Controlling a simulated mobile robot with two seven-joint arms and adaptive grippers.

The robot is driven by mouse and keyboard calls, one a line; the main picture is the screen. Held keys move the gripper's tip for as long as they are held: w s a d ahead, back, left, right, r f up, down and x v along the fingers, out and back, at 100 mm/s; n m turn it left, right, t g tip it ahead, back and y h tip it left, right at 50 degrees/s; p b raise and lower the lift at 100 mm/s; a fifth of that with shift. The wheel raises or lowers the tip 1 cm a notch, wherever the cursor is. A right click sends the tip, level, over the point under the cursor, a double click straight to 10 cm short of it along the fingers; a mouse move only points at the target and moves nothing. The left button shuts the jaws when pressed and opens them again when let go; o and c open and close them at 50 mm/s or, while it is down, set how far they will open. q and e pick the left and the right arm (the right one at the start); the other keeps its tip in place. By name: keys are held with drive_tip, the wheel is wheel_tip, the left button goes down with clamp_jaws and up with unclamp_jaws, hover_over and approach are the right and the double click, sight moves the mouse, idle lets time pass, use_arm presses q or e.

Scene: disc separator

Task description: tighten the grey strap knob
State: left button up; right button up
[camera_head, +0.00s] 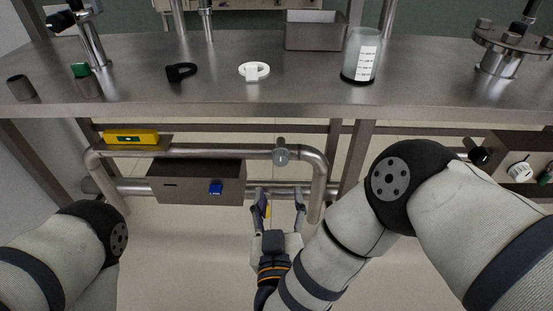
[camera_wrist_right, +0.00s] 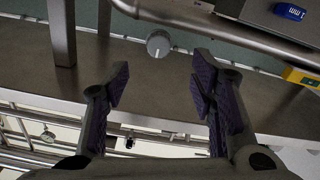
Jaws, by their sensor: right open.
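The grey strap knob (camera_head: 281,157) is a small round knob on the horizontal metal pipe below the bench, near the pipe's right bend. In the wrist view the grey knob (camera_wrist_right: 158,43) shows its round face with a mark line, beyond the fingertips and roughly centred between them. My right gripper (camera_head: 280,199) is open and empty, apart from the knob, and lower in the head view. Its purple-padded fingers (camera_wrist_right: 161,82) are spread wide in the wrist view. My left arm shows at the lower left, but its gripper is out of view.
A grey box (camera_head: 180,194) with a blue knob (camera_head: 216,188) hangs left of the grey knob. A yellow level (camera_head: 131,137) is above that box. The bench (camera_head: 320,95) holds a black clamp (camera_head: 181,72), a white clamp (camera_head: 254,71) and a clear cup (camera_head: 361,55).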

sight(281, 163)
drive_tip(key=w+b, duration=0.1)
drive_tip(key=w, duration=1)
drive_tip(key=shift+w+d+b, duration=0.1)
drive_tip(key=shift+w+b, duration=0.05)
drive_tip(key=shift+b, duration=0.25)
drive_tip(key=shift+c, duration=0.2)
drive_tip(key=c, duration=1.1)
